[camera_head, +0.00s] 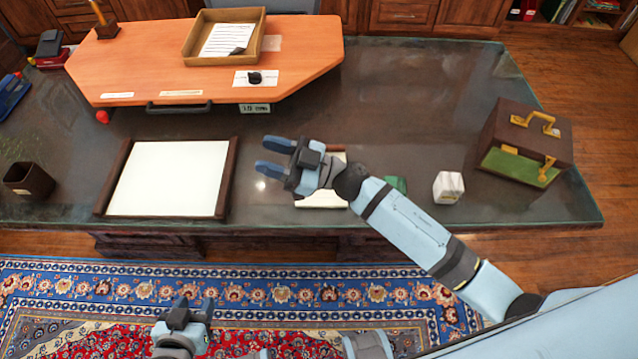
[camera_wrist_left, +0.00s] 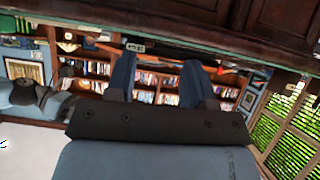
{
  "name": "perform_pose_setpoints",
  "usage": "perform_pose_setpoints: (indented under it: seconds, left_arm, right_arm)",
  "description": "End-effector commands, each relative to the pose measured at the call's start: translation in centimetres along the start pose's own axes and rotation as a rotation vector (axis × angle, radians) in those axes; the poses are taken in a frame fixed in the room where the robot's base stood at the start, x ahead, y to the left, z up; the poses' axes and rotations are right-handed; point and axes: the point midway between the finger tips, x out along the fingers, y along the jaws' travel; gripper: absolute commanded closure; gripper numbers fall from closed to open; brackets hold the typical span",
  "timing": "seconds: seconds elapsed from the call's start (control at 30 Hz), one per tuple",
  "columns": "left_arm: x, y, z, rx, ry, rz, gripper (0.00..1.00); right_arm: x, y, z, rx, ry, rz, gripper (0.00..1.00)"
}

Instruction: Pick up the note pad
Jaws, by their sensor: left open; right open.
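A small pale pad with a dark top edge, likely the note pad (camera_head: 322,201), lies on the dark desk (camera_head: 420,110) near its front edge. My right gripper and wrist cover much of it in the head view. My right gripper (camera_head: 273,157) is open and empty, its fingers pointing left past the pad over the desk. I cannot tell its height above the pad. My left gripper (camera_head: 193,304) is low in front of the desk, over the rug. In the left wrist view its fingers (camera_wrist_left: 157,62) are apart with nothing between them.
A white blotter with dark side bars (camera_head: 170,178) lies left of the pad. A white block (camera_head: 448,187), a green item (camera_head: 396,184) and a brown-green case (camera_head: 525,143) are to the right. An orange raised board (camera_head: 300,60) holding a wooden tray (camera_head: 190,45) stands behind.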

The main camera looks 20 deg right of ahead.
Motion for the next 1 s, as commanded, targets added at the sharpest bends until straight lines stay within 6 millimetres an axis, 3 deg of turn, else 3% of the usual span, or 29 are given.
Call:
perform_pose_setpoints:
  seconds: [0.03,0.1,0.2,0.27,0.37,0.5,0.7,0.87,1.0]
  left_arm:
    - [1.1,-0.1,1.4,-0.001,0.008,0.001,0.51]
    - [1.8,-0.1,2.1,-0.002,0.011,0.001,0.51]
    - [2.8,-0.1,3.2,-0.004,0.015,0.003,0.51]
    - [3.3,-0.1,3.8,-0.005,0.021,0.005,0.51]
    - [4.2,-0.1,5.1,-0.007,0.024,0.007,0.51]
    - [5.1,0.0,6.4,-0.01,0.029,0.011,0.51]
    - [5.7,0.1,7.1,-0.013,0.036,0.016,0.51]
    - [5.8,0.2,7.3,-0.015,0.035,0.018,0.51]
    - [5.9,0.3,7.5,-0.017,0.037,0.02,0.51]
  right_arm:
    - [0.9,-0.2,1.5,-0.017,-0.017,-0.142,0.57]
    - [1.8,-0.7,2.7,-0.015,-0.089,-0.342,0.57]
    - [1.7,-0.5,5.3,-0.005,-0.287,-0.588,0.57]
    - [1.1,0.5,7.0,0.001,-0.456,-0.698,0.57]
    - [-0.9,3.6,9.6,0.009,-0.799,-0.794,0.57]
    - [-4.3,10.1,10.8,0.021,-1.297,-0.722,0.57]
    - [-7.9,17.6,8.7,0.035,-1.757,-0.432,0.57]
    - [-9.1,19.7,7.8,0.044,-1.881,-0.304,0.57]
    - [-10.0,19.4,9.7,0.047,-1.893,-0.292,0.57]
